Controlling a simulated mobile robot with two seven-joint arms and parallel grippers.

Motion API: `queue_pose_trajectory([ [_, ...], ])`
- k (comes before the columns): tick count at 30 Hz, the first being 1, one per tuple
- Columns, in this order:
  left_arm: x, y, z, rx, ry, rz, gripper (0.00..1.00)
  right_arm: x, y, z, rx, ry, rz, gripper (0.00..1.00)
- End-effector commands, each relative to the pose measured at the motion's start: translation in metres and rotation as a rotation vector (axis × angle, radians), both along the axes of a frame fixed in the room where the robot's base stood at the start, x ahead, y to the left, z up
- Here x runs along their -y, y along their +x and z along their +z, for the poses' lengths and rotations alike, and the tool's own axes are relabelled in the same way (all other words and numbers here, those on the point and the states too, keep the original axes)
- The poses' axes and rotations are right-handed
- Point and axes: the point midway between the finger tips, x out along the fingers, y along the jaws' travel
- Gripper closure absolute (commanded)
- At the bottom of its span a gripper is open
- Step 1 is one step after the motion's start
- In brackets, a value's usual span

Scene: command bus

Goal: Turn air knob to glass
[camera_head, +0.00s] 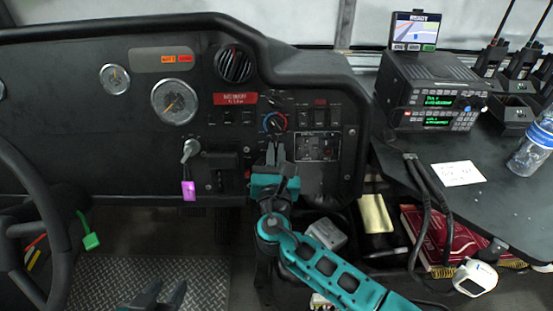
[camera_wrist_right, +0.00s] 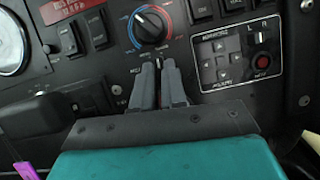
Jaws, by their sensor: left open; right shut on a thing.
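My right gripper (camera_head: 276,152) is at the dashboard, just below the round temperature knob (camera_head: 275,122) with its blue and red ring. In the right wrist view its two grey fingers (camera_wrist_right: 159,68) are closed together on a small dark knob, of which only a bit with a white mark shows between the tips. This looks like the air knob; its icons and pointer direction are mostly hidden by the fingers. The temperature knob (camera_wrist_right: 148,27) above is free. My left gripper (camera_head: 155,295) is at the bottom edge, apart from the panel, with dark fingers spread and empty.
A switch panel (camera_head: 317,148) is right of the knobs. The ignition key with a purple tag (camera_head: 189,190) hangs to the left. The steering wheel (camera_head: 30,220) is at far left.

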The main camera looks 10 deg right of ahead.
Motion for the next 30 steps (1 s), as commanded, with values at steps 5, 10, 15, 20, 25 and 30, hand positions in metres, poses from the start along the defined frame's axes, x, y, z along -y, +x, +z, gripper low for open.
queue_pose_trajectory([
  [5,-0.001,-0.001,-0.01,-0.004,0.003,0.001,0.57,-0.001,0.0,-0.002,0.016,0.091,-0.033,1.0],
  [10,-0.002,-0.003,-0.014,-0.01,0.003,0.002,0.57,-0.001,0.0,-0.001,0.027,0.143,-0.054,1.0],
  [15,-0.002,-0.005,-0.016,-0.013,0.003,0.002,0.57,-0.002,0.0,-0.001,0.032,0.166,-0.063,1.0],
  [20,-0.002,-0.005,-0.016,-0.013,0.003,0.003,0.57,-0.002,0.0,0.0,0.033,0.172,-0.064,1.0],
  [25,-0.001,-0.005,-0.016,-0.014,0.0,0.005,0.57,-0.002,0.0,0.0,0.032,0.173,-0.064,1.0],
  [30,-0.001,-0.004,-0.016,-0.013,-0.004,0.008,0.57,-0.002,0.0,0.0,0.033,0.171,-0.063,0.79],
])
